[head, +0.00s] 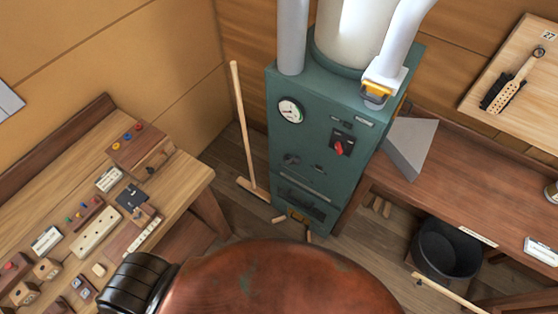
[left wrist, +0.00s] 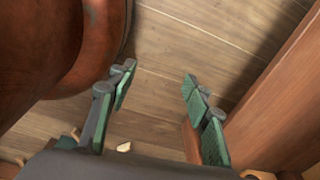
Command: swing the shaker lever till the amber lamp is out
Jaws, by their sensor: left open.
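A green cabinet (head: 318,135) stands against the back wall, with a round gauge (head: 290,110) and a red switch (head: 338,148) on its front. Dark fittings (head: 303,165) sit lower on the front; I cannot tell whether one is the shaker lever. I cannot tell whether either is the amber lamp. My left gripper (left wrist: 158,88) is open and empty above the wooden floor in the left wrist view. It is out of the head view, and my right gripper is in neither view.
A workbench (head: 188,190) with small blocks and tools is at left, a brown bench (head: 455,172) at right with a black bucket (head: 447,250) beneath. A wooden long-handled tool (head: 243,125) leans left of the cabinet. A brown panel (left wrist: 285,90) rises right of my left gripper.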

